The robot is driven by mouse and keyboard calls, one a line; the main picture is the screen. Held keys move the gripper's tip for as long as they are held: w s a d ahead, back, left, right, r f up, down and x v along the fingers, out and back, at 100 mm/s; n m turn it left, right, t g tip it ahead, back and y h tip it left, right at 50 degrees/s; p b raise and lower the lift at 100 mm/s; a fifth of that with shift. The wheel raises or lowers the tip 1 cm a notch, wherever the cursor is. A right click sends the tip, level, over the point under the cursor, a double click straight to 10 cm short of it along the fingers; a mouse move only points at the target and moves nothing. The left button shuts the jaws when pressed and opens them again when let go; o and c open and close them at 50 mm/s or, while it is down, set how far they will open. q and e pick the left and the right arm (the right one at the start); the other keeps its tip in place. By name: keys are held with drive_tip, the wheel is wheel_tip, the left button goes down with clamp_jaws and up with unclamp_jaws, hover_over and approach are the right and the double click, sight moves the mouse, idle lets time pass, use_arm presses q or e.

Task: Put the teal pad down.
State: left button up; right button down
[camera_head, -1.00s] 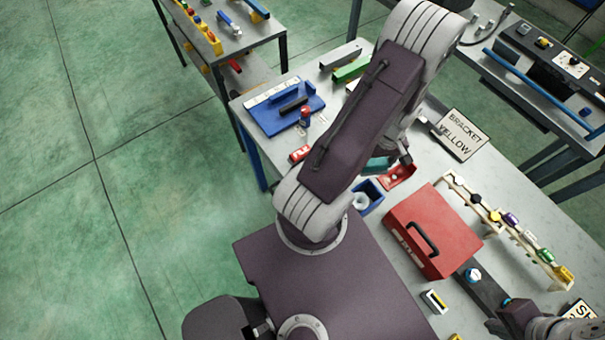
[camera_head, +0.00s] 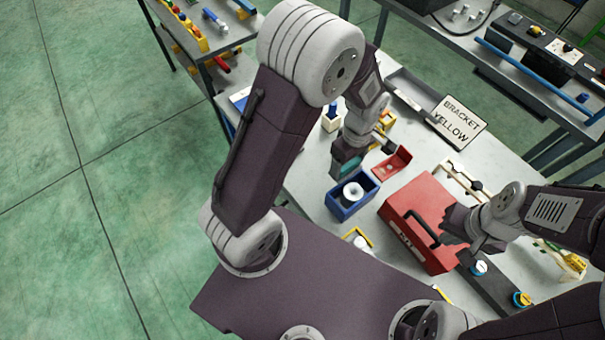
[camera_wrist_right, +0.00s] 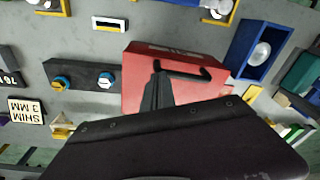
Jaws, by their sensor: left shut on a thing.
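The teal pad (camera_head: 344,167) is at the tip of my left gripper (camera_head: 350,152), which is shut on it. The pad is just behind the blue bin (camera_head: 345,207) and left of the red bracket-like part (camera_head: 391,164). I cannot tell whether it touches the bench. A teal block, apparently the same pad, shows at the right edge of the right wrist view (camera_wrist_right: 301,77). My right gripper (camera_head: 456,232) is over the red box (camera_head: 408,205), close to its black handle (camera_head: 415,226). Its jaw opening is unclear.
The blue bin holds a white round part (camera_head: 353,191). A "BRACKET YELLOW" sign (camera_head: 459,122) lies behind on the grey bench. A dark bar with round knobs (camera_head: 497,288) lies right of the red box. My left arm hides much of the bench's left side.

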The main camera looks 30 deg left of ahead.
use_arm(q)
drive_tip(key=a+f, duration=0.2)
drive_tip(key=a, duration=0.2)
drive_tip(key=a+f+p, duration=0.1)
drive_tip(key=a+f, duration=0.1)
drive_tip(key=a, duration=0.2)
drive_tip(key=a+f+p, duration=0.1)
drive_tip(key=a+f, duration=0.2)
drive_tip(key=shift+s+a, duration=0.1)
drive_tip(key=shift+a, duration=0.3)
use_arm(e)
wheel_tip(320, 180, up, 2)
drive_tip(key=shift+a+r, duration=0.1)
use_arm(q)
wheel_tip(320, 180, down, 4)
drive_tip(key=shift+s+r+p, duration=0.1)
drive_tip(key=shift+r+p, duration=0.15)
drive_tip(key=shift+p, duration=0.2)
use_arm(e)
drive_tip(key=shift+r, duration=0.4)
use_arm(q)
drive_tip(key=shift+f, duration=0.3)
use_arm(e)
drive_tip(key=shift+w, duration=0.1)
drive_tip(key=shift+f, duration=0.15)
